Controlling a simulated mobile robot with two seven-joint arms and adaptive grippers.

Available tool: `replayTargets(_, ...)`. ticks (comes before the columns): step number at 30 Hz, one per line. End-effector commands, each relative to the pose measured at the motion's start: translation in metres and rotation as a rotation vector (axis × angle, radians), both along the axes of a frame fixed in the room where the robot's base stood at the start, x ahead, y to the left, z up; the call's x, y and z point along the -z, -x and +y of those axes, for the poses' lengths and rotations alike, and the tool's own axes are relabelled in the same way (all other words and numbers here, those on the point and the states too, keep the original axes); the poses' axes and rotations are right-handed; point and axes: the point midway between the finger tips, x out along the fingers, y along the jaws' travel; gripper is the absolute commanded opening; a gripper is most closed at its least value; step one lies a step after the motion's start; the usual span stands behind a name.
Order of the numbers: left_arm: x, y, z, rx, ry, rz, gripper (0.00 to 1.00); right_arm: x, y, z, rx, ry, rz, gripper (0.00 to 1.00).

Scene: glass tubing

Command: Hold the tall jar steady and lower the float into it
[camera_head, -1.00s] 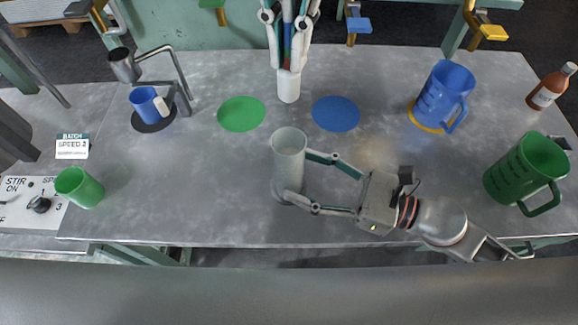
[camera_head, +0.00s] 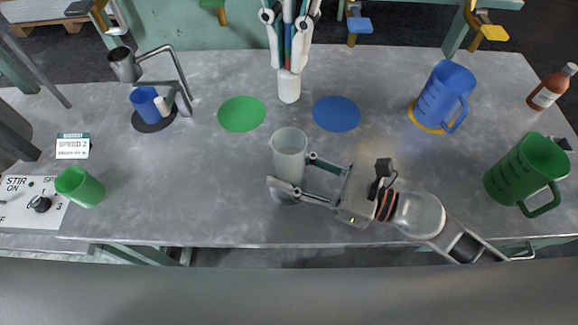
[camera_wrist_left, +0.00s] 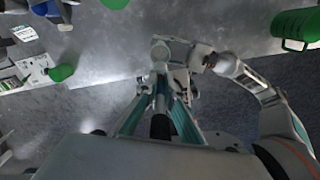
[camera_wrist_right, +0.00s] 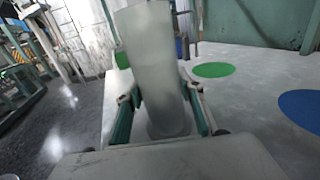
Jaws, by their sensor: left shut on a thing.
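The tall jar (camera_head: 289,147) is a pale frosted cylinder standing upright at mid-bench. It fills the middle of the right wrist view (camera_wrist_right: 160,62). My right gripper (camera_head: 291,171) has its fingers on either side of the jar; the right wrist view shows a small gap beside the left finger, so it looks open around it. My left gripper (camera_head: 288,67) points down at the top centre of the head view. It is shut on the float (camera_head: 288,88), whose white end hangs below the fingertips with coloured strips above. The float's height over the jar cannot be judged.
A green disc (camera_head: 241,113) and a blue disc (camera_head: 336,113) lie behind the jar. A blue jug (camera_head: 440,95) and a green jug (camera_head: 522,170) stand to the right. A green cup (camera_head: 78,186) and a blue cup (camera_head: 147,103) stand left. The bench around the jar is clear.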

Motion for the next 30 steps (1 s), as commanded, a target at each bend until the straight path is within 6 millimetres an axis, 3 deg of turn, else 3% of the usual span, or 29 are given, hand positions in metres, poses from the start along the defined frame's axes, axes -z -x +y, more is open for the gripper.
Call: replayTargets(30,0.060,0.000,0.000,0.000,0.000,0.001,0.00,0.000,0.000,0.000,0.000,0.000,0.000,0.14)
